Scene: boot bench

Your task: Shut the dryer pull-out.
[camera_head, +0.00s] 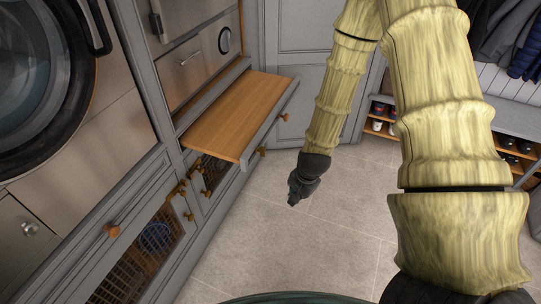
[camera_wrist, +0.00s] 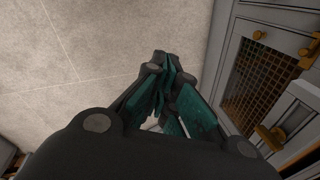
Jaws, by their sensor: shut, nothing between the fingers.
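The dryer pull-out (camera_head: 232,112) is a wooden board with a grey front edge, standing out from the grey cabinet below a steel appliance (camera_head: 203,62) in the head view. Round orange-brown knobs sit on its front. My gripper (camera_head: 293,199) is shut and empty, over the floor to the right of the pull-out's near front corner and apart from it. In the wrist view, the teal fingers of my gripper (camera_wrist: 165,68) are together over the floor. A grey panel with a knob (camera_wrist: 270,138) shows at right there; I cannot tell if it is the pull-out's front.
Mesh-fronted cabinet doors (camera_head: 150,245) lie below and nearer than the pull-out. A round-doored washer or dryer (camera_head: 40,75) is at left. A shoe bench (camera_head: 512,125) with coats above stands at right. The tiled floor (camera_head: 270,245) between is clear.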

